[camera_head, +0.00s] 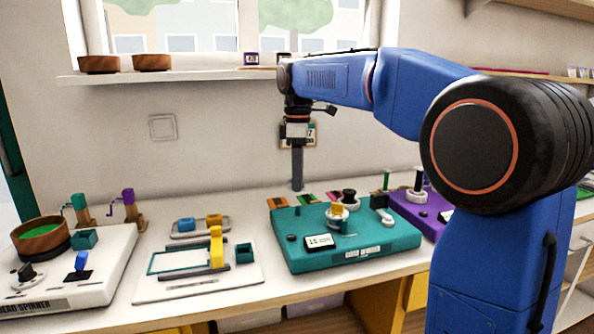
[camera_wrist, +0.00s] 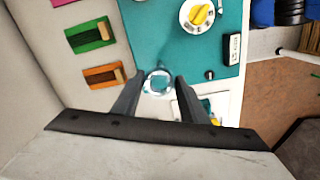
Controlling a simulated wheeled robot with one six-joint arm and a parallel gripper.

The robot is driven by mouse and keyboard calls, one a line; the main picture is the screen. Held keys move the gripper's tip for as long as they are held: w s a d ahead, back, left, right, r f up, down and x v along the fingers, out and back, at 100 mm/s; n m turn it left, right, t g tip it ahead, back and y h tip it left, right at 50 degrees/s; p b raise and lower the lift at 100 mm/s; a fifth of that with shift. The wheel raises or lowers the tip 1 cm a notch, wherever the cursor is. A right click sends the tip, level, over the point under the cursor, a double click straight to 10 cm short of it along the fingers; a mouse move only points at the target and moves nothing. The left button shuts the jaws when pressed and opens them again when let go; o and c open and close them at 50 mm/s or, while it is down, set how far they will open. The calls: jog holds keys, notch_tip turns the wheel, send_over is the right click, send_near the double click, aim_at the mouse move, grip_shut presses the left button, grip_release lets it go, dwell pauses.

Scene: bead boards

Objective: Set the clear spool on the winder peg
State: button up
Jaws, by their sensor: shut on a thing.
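My gripper (camera_head: 297,186) points straight down above the back left part of the teal board (camera_head: 385,240). In the wrist view its two dark fingers (camera_wrist: 158,88) are shut on the clear spool (camera_wrist: 157,82), a small see-through round piece with a pale rim. The spool is too small to make out in the head view. A black upright peg (camera_head: 419,179) on a white round base stands on the purple board (camera_head: 402,205), right of my gripper and apart from it. I cannot tell for certain whether this is the winder peg.
The teal board carries a yellow-knobbed dial (camera_head: 337,209) and a "15 cm" display (camera_head: 319,242). An orange tray (camera_wrist: 102,77) and a green tray (camera_wrist: 90,36) lie behind it. A white board with a yellow slider (camera_head: 217,247) stands left. My arm partly covers the purple board.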

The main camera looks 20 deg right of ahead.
jog(key=shift+f, duration=2.1)
jog(key=shift+s+d+f, duration=0.1)
jog(key=shift+d+f, duration=0.1)
jog(key=shift+f, duration=0.05)
jog(key=shift+f, duration=0.35)
jog(key=shift+f, duration=0.45)
jog(key=shift+f, duration=0.35)
jog(key=shift+f, duration=0.4)
jog(key=o, duration=1.1)
